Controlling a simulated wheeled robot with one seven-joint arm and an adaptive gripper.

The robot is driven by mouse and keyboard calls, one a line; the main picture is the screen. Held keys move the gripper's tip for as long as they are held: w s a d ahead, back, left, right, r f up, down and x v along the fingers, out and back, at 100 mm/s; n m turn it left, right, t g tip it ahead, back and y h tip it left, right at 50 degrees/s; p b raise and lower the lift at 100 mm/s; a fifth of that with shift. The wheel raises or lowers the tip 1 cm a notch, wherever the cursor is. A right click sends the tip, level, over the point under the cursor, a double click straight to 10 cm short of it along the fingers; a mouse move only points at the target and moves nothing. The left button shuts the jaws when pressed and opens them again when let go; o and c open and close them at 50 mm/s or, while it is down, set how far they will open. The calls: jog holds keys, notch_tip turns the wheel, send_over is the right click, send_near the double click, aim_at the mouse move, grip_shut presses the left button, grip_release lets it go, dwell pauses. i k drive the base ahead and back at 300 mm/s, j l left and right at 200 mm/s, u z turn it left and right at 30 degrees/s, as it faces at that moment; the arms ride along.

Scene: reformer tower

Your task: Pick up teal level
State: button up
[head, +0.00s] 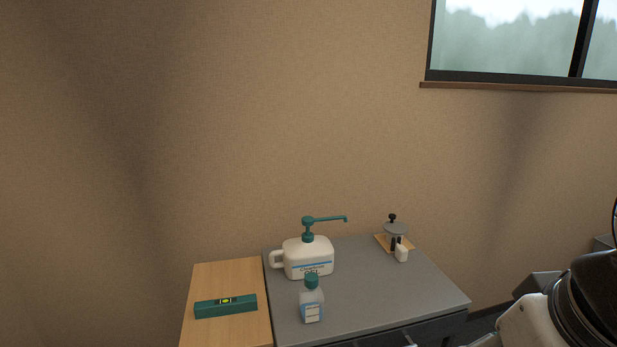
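The teal level (226,306) lies flat on a light wooden surface (228,274) at the lower left of the head view. It is a long teal bar with a small yellow-green vial at its middle. Nothing covers it. My gripper is not visible in this view. Part of my white and black arm shows at the lower right edge, well away from the level.
On the grey cabinet top (393,302) beside the wood stand a white pump jug (308,258), a small teal-capped bottle (311,302) and a grey device on a wooden base (394,234). A wall stands behind. The wood around the level is clear.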

aim_at(202, 310)
jog(key=u, duration=0.85)
jog(key=i+l+u, duration=0.2)
jog(key=i+l, duration=0.3)
jog(key=i, duration=0.2)
